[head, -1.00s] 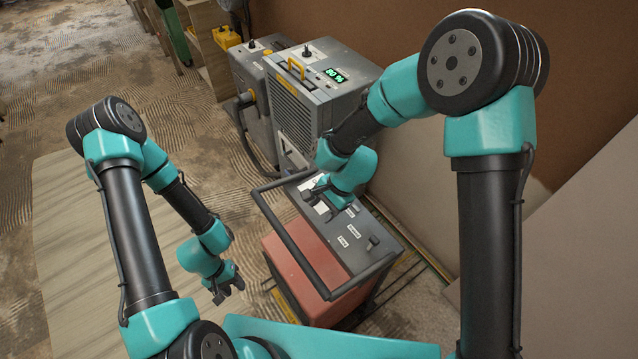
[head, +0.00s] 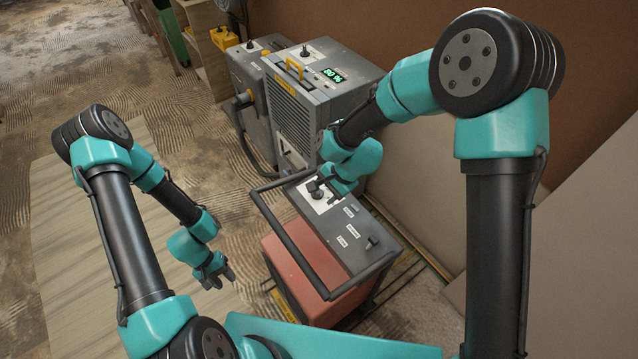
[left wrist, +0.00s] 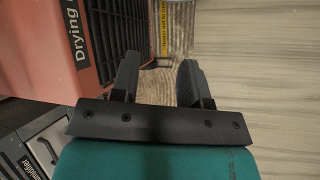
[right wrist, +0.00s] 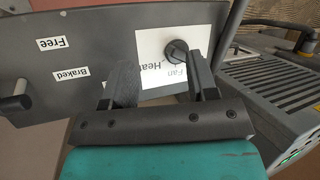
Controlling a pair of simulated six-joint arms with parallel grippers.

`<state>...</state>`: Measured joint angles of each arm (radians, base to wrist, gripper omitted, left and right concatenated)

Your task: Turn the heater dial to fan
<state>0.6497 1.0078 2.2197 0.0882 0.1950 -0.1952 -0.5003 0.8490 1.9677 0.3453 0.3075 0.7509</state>
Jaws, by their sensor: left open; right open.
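The heater is a red unit (head: 308,262) with a grey control panel (head: 345,250) on top. Its black dial (head: 313,187) stands on a white label plate; in the right wrist view the dial (right wrist: 177,50) has "Fan" and "Heat" lettering below it. I cannot tell which setting the dial points at. My right gripper (head: 334,194) is open over the panel beside the dial; in the right wrist view the dial shows past the gripper, nearer its right finger, apparently not gripped. My left gripper (head: 218,279) is open and empty, left of the heater; the left wrist view shows its red side (left wrist: 40,40).
A black bar frame (head: 283,233) runs around the panel. A second knob (head: 372,242) stands near the "Free" and "Braked" labels (right wrist: 55,42). A grey machine with a green display (head: 335,75) stands behind. A wooden surface (head: 70,240) lies left.

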